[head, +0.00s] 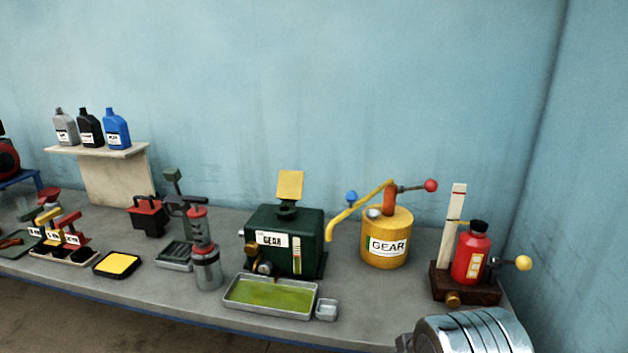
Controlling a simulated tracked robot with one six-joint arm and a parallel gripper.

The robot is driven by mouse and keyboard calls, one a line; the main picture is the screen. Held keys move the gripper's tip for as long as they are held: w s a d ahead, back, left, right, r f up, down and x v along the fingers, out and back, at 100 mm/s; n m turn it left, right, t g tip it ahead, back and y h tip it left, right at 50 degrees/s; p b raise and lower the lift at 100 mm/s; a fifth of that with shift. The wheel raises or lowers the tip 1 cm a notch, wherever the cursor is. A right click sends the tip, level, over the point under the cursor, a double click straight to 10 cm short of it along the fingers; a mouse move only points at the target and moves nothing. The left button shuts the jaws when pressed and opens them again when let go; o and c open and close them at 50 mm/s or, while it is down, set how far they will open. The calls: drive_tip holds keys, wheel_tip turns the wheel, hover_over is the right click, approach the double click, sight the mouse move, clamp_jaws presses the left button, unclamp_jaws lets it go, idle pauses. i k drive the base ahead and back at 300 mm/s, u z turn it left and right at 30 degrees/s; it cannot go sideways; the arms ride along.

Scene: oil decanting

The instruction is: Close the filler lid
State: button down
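A dark green box labelled GEAR (262,252) stands on the bench in the middle of the view. A short dark filler neck (287,208) rises from its top. A yellow square lid (290,185) stands raised, nearly upright, above the back of the neck, so the filler looks open. My gripper's fingers are not in view. A silver ribbed cylinder at the lower right edge looks like part of my arm, well to the right of the green box.
A yellow can labelled GEAR (386,247), with a spout reaching left towards the box, stands right of it. A red bottle (471,256) stands farther right. A grey tray of green liquid (232,301) lies in front. A grey-and-red pump cylinder (207,265) stands left.

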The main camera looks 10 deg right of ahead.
sight(289, 183)
drive_tip(key=u, duration=0.1)
drive_tip(key=i, duration=0.75)
drive_tip(key=u, duration=0.55)
drive_tip(key=i, duration=0.6)
drive_tip(key=u, duration=0.4)
